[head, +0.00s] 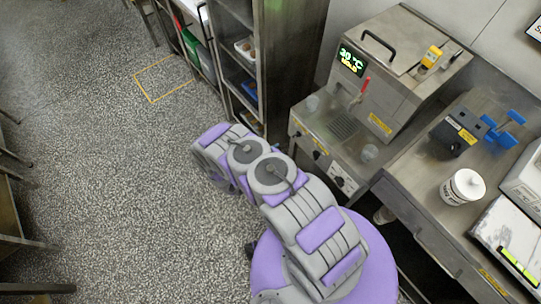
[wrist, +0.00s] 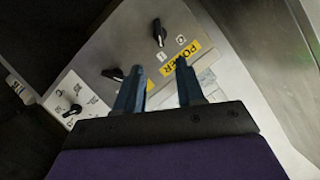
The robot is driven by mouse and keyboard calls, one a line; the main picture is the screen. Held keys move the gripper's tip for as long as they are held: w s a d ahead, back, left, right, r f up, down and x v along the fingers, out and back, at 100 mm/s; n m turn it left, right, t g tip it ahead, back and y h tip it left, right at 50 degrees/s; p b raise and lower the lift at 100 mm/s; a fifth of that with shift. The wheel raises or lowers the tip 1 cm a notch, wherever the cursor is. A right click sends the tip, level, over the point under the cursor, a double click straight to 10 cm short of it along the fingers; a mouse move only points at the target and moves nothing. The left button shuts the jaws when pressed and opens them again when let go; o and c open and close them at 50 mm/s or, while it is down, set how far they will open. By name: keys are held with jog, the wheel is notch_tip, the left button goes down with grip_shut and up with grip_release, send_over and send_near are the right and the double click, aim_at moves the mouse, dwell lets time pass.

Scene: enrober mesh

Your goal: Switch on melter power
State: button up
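The melter (head: 400,75) is a steel machine at the upper right of the head view, with a lit green display reading about 30 °C. Its front panel carries several black knobs. In the wrist view a black rotary knob (wrist: 159,32) sits beside "0" and "1" marks and a yellow POWER label (wrist: 179,61). Which mark it points to is hard to tell. My gripper (wrist: 160,80) has its two blue fingers apart with nothing between them. It faces the panel, with the power knob ahead, just above the fingertips. In the head view the gripper is hidden.
A second knob (wrist: 113,73), partly behind the left finger, and another knob (wrist: 73,110) are on the panel. Speckled floor at left is clear.

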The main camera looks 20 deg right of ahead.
jog(key=shift+p+v, duration=0.3)
jog(key=shift+v, duration=1.9)
